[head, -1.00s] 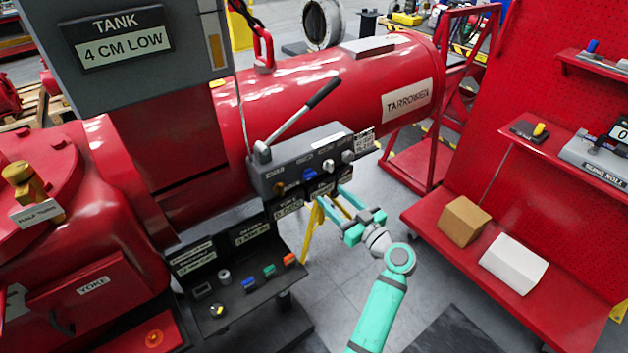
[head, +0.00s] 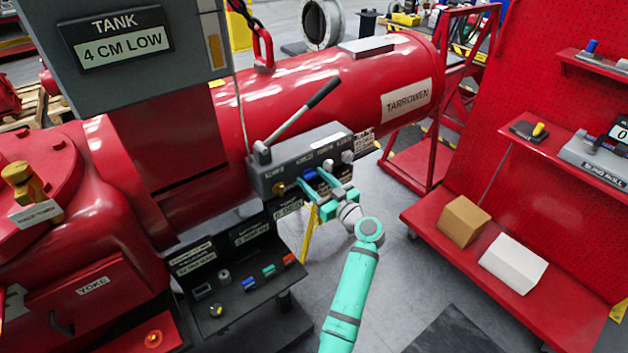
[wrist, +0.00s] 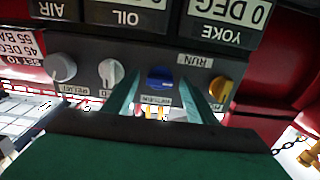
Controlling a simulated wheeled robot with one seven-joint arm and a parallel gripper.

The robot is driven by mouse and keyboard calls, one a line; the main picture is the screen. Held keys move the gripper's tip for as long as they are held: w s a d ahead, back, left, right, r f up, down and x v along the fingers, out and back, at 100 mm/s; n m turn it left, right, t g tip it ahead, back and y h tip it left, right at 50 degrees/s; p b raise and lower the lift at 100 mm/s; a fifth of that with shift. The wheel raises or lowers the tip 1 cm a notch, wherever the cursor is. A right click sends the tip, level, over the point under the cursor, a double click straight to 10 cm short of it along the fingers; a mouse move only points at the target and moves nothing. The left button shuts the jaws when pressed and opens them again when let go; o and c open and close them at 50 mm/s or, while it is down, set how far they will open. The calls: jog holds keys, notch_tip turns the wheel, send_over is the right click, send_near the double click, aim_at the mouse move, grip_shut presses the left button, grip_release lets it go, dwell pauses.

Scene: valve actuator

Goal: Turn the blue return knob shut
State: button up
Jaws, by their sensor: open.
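The blue return knob (wrist: 160,77) sits on the front of the grey valve panel (wrist: 213,64), which appears upside down in the wrist view. The label below it in that view reads RETURN. My gripper (wrist: 159,88) is open and empty, its teal fingers on either side of the blue knob in the picture. I cannot tell whether the fingers touch it. In the head view the blue knob (head: 309,174) shows just by the fingertips of my gripper (head: 313,180), at the panel's front face.
A yellow knob (wrist: 221,88) and white knobs (wrist: 110,72) flank the blue one closely. A long black-handled lever (head: 300,118) rises from the panel top. Gauge labels hang below the panel. A red shelf (head: 430,225) stands to the right, with clear floor between.

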jog(key=shift+c, duration=0.4)
jog(key=c, duration=1)
